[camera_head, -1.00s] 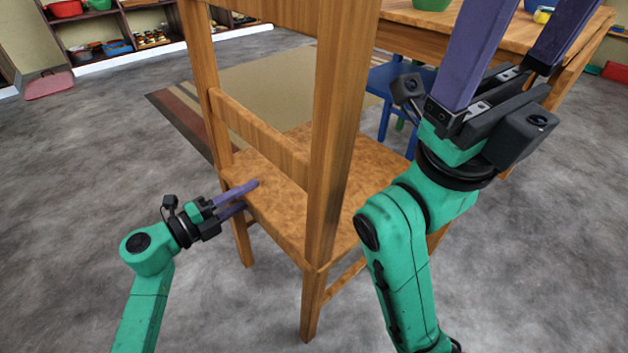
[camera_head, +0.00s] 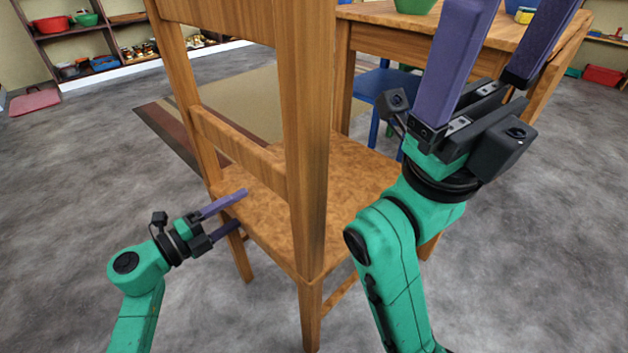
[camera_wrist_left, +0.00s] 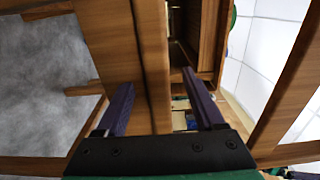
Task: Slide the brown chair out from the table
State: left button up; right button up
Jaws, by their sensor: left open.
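The brown wooden chair (camera_head: 345,190) stands upright in the middle of the head view, its slatted back toward me. The wooden table (camera_head: 375,45) is behind it to the right. My left gripper (camera_head: 240,208) is open at the left edge of the seat, one finger over the seat and the other lower. In the left wrist view, a wooden bar of the chair (camera_wrist_left: 152,60) runs between the open fingers; I cannot tell whether they touch it. My right gripper (camera_head: 515,40) is raised at upper right, open and empty, hiding part of the table; its fingertips meet the frame's top edge.
A blue chair (camera_head: 380,90) stands by the table behind the brown chair. A striped rug (camera_head: 240,100) lies beyond it. Shelves with pots (camera_head: 100,45) line the back left. The grey floor is clear at left and in front.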

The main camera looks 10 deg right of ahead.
pick_arm(q)
jog(key=p+v, duration=0.1)
jog(key=v, duration=1.1)
jog(key=shift+f, duration=0.1)
